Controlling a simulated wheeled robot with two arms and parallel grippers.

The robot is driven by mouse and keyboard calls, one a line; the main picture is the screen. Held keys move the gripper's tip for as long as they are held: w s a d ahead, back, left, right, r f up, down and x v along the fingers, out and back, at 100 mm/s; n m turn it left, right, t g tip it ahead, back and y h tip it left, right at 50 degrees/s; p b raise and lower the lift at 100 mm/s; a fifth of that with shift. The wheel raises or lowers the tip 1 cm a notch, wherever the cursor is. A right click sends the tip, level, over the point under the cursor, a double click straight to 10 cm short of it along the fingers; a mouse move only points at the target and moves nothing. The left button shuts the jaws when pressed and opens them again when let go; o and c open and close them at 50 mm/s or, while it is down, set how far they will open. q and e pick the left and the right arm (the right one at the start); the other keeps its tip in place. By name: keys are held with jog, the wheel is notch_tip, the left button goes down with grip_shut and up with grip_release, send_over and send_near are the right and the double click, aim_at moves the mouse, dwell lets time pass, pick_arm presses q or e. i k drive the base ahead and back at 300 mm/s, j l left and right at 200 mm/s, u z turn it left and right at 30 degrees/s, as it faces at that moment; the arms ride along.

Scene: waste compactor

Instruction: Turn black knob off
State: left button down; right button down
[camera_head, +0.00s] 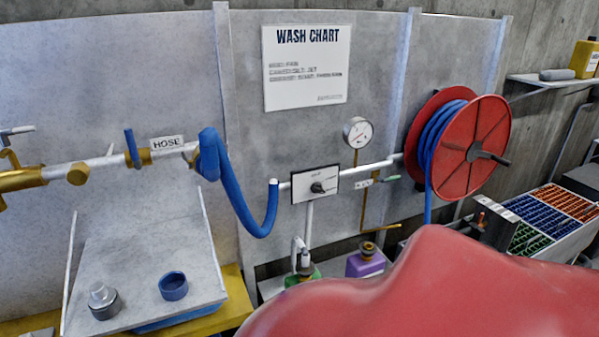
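The black knob (317,188) sits in the middle of a white, dark-edged plate (300,195) on the wall pipe. A short pointer or handle on it seems to lean to the right and slightly up. Small marks on the plate above and right of the knob are too small to read, so I cannot tell its setting. Nothing touches the knob. Neither of my grippers shows in this view.
A blue hose (252,218) hangs left of the plate. A gauge (357,132) and a red hose reel (473,147) are to the right. Bottles, one purple (366,264), stand below. Something red close to the camera blocks the lower right.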

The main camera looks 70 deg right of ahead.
aim_at(316, 187)
jog(key=z, duration=2.55)
